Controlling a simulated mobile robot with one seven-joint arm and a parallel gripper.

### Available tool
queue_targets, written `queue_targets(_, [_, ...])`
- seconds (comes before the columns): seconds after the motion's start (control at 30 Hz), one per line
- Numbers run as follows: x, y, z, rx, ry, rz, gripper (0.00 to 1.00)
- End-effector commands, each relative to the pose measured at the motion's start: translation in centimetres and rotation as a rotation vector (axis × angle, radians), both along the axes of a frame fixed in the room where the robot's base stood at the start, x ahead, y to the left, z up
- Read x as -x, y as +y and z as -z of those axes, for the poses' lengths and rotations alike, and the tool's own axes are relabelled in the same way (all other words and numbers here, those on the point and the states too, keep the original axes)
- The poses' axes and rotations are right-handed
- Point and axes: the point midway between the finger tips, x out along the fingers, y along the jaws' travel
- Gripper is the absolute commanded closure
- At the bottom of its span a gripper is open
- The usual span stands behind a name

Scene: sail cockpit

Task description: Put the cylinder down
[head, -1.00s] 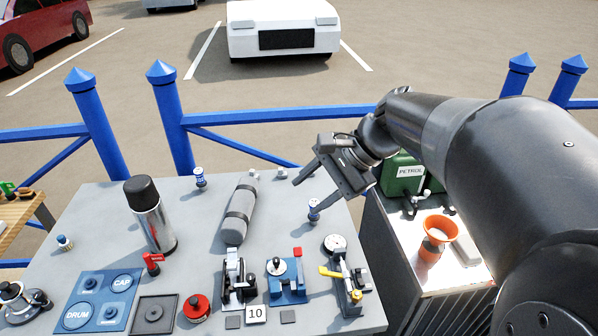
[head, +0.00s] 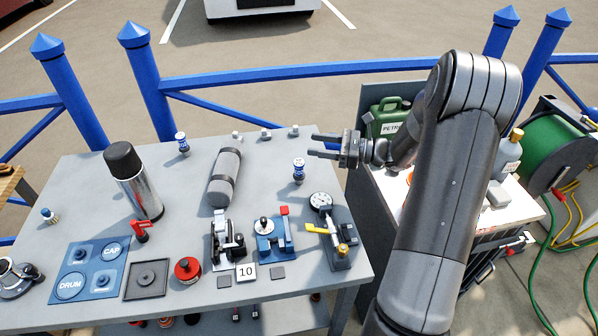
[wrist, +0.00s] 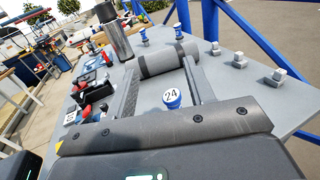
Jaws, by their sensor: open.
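Several things here are cylinder-shaped, and I cannot tell which one the task means. A grey roll with dark straps (head: 225,178) lies on the grey table (head: 85,190); it also shows beyond my fingertips in the wrist view (wrist: 170,60). A small blue-and-white piece (head: 299,171) stands upright at the right; its top reads 24 in the wrist view (wrist: 172,97), where it appears between the fingers. A silver flask with a black cap (head: 137,182) stands at the left. My gripper (head: 318,146) is open and empty, pointing left near the table's right edge, apart from the roll.
Small clamp-like devices (head: 270,236), a red round knob (head: 188,270) and a blue panel (head: 88,272) fill the front. Small pale blocks (head: 265,134) line the back. A petrol can (head: 388,118) stands right, beyond the edge. The table's left middle is clear.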

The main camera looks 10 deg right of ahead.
Motion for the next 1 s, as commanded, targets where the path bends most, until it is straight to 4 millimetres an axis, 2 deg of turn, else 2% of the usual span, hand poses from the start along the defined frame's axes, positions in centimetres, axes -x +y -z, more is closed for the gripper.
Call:
queue_targets(0.03, [0.0,0.1,2.6,-0.004,0.01,-0.001,0.51])
queue_targets(0.1, [0.0,0.1,5.3,-0.003,0.007,-0.001,0.51])
queue_targets(0.2, [0.0,0.0,8.2,-0.001,0.004,-0.001,0.51])
queue_targets(0.3, [0.0,0.0,9.9,0.002,0.0,-0.001,0.51])
queue_targets(0.43, [-0.1,0.4,10.8,0.003,-0.001,-0.003,0.51])
queue_targets(0.73, [-1.1,2.9,10.6,0.003,-0.003,-0.003,0.51])
queue_targets(1.0, [-2.5,6.5,10.2,0.003,-0.002,-0.004,0.51])
